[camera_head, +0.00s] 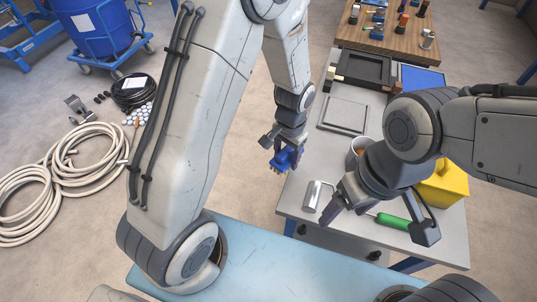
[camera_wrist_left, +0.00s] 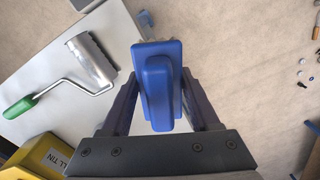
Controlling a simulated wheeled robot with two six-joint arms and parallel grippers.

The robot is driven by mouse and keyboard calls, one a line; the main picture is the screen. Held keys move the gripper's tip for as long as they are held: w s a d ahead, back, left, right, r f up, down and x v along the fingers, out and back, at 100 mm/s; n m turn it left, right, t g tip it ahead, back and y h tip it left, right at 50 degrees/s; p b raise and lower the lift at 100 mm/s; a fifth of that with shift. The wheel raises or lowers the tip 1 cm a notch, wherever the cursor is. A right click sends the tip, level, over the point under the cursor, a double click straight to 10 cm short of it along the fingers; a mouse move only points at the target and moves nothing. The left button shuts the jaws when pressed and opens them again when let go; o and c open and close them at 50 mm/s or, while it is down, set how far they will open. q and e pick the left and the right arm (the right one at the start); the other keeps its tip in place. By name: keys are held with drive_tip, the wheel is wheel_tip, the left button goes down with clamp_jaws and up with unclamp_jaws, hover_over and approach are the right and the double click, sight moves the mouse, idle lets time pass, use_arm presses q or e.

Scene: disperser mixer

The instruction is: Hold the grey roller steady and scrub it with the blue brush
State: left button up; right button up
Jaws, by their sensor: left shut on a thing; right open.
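The grey roller (camera_head: 312,195) lies near the left edge of the grey table, with its green handle (camera_head: 393,221) to the right. In the left wrist view the roller (camera_wrist_left: 91,62) and its green handle (camera_wrist_left: 20,107) lie to the left, apart from the brush. My left gripper (camera_head: 283,150) is shut on the blue brush (camera_head: 286,159), held just off the table's left side. The brush (camera_wrist_left: 157,85) hides most of its bristles in the wrist view. My right gripper (camera_head: 378,224) is open, its fingers spread over the area between roller and handle; contact cannot be told.
The grey table (camera_head: 296,203) also carries a yellow tin box (camera_head: 446,184), a white pot (camera_head: 355,150), a flat frame (camera_head: 344,115) and a black tray (camera_head: 362,70). A light blue surface (camera_head: 270,262) lies in front.

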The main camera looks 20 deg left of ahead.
use_arm(q)
drive_tip(key=s+d+r+m, duration=0.2)
drive_tip(key=d+r+m, duration=0.2)
drive_tip(key=d, duration=0.4)
hover_over(310, 185)
drive_tip(key=shift+m, duration=0.3)
drive_tip(key=shift+f, duration=2.3)
use_arm(e)
drive_tip(key=shift+c, duration=0.6)
